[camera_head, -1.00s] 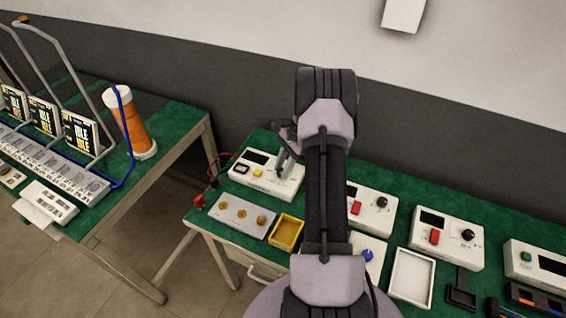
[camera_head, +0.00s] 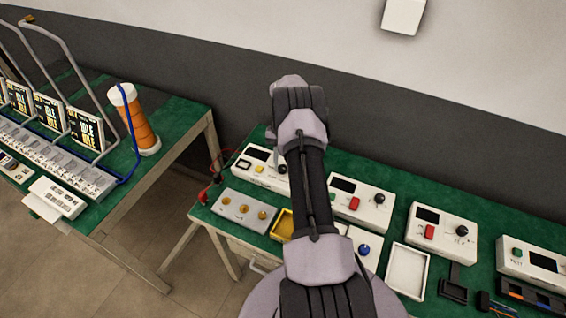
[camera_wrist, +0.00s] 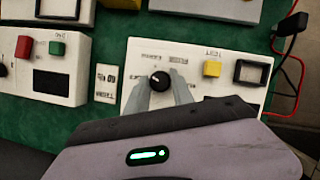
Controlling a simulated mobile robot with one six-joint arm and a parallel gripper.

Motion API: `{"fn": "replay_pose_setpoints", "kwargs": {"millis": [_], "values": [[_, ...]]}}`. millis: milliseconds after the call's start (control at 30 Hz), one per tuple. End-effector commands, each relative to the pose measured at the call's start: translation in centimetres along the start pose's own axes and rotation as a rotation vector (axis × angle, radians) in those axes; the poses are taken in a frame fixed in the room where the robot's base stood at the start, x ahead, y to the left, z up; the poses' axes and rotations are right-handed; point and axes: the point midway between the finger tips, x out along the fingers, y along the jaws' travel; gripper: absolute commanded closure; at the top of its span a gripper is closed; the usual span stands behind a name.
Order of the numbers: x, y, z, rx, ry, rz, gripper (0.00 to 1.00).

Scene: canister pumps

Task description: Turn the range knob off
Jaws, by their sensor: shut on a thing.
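The black round range knob (camera_wrist: 158,80) sits on the face of a white instrument box (camera_wrist: 218,108) in the wrist view. A white pointer mark shows on the knob, and the printed labels around it appear upside down and are too small to read surely. My gripper (camera_wrist: 158,83) has one finger on each side of the knob and is shut on it. In the head view the same white box (camera_head: 257,178) stands at the left end of the right bench, partly behind my arm. My gripper is hidden there.
The box also has a yellow button (camera_wrist: 212,69) and a dark-framed square (camera_wrist: 252,72). A neighbouring box with a red button (camera_wrist: 24,47) and a green button (camera_wrist: 57,48) is close by. Red and black leads (camera_wrist: 293,62) lie beside the box.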

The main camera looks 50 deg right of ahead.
Motion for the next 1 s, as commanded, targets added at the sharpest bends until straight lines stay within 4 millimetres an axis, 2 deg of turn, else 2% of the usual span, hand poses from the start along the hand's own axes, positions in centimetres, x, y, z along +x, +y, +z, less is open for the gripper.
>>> {"fn": "replay_pose_setpoints", "kwargs": {"millis": [500,1000], "values": [[-0.04,-0.24,0.04,-0.328,0.001,0.136,1.00],[0.00,-0.26,0.04,-0.409,0.001,0.169,1.00]]}}
